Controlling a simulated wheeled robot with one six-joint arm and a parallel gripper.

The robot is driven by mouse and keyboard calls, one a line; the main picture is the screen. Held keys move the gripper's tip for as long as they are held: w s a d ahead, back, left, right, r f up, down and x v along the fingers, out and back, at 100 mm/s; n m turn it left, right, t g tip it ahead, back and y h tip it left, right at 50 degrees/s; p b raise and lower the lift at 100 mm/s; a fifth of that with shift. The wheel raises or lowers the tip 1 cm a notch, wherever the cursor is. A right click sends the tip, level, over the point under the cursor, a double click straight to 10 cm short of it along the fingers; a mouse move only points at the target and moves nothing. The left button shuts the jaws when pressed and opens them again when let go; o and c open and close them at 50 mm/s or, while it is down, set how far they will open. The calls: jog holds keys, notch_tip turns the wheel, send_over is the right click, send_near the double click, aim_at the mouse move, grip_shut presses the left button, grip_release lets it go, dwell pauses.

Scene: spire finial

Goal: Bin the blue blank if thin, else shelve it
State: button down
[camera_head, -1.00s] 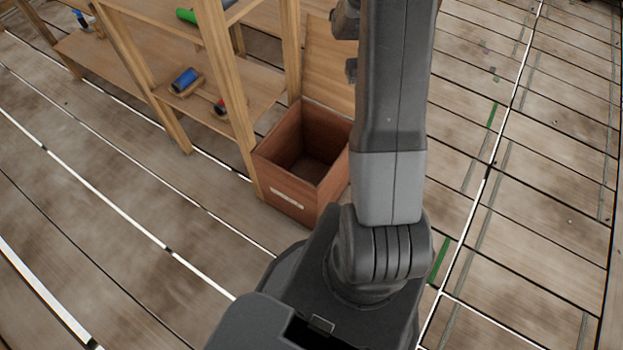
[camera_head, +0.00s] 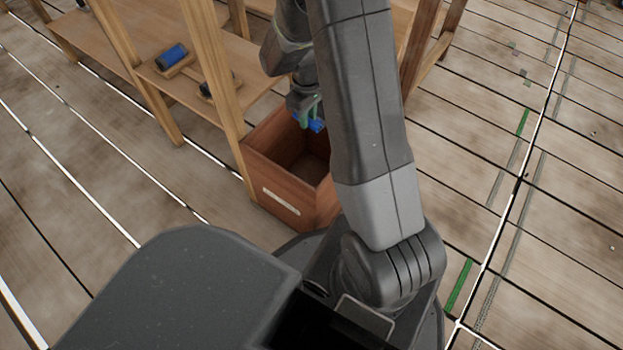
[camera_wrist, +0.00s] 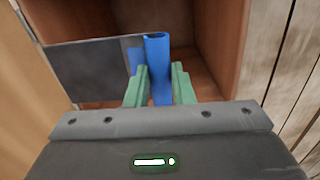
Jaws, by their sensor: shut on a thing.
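My gripper (camera_wrist: 160,84) is shut on the blue blank (camera_wrist: 157,60), its green fingers on either side of it. In the wrist view the blank is a narrow upright piece with a rounded top end, and its lower part runs down between the fingers. In the head view the blank (camera_head: 317,125) shows as a small blue patch under my gripper (camera_head: 309,116), over the bin's opening. The bin (camera_head: 268,183) is an open reddish-brown wooden box with a pale label. The wooden shelf (camera_head: 110,65) stands behind and left of it.
On the shelf a blue cylinder (camera_head: 172,54) rests in a wooden cradle, and a dark cylinder (camera_head: 213,85) lies to its right. A shelf post (camera_head: 212,75) stands close to the bin. A grey plate (camera_wrist: 90,65) shows left of the blank.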

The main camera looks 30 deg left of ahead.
notch_tip(320, 180, down, 6)
jog(key=b, duration=0.4)
jog(key=c, duration=1.2)
grip_release()
jog(key=shift+o, duration=0.2)
jog(key=shift+r, duration=0.1)
notch_tip(320, 180, up, 14)
jog(key=p, duration=0.5)
jog(key=shift+f, duration=0.2)
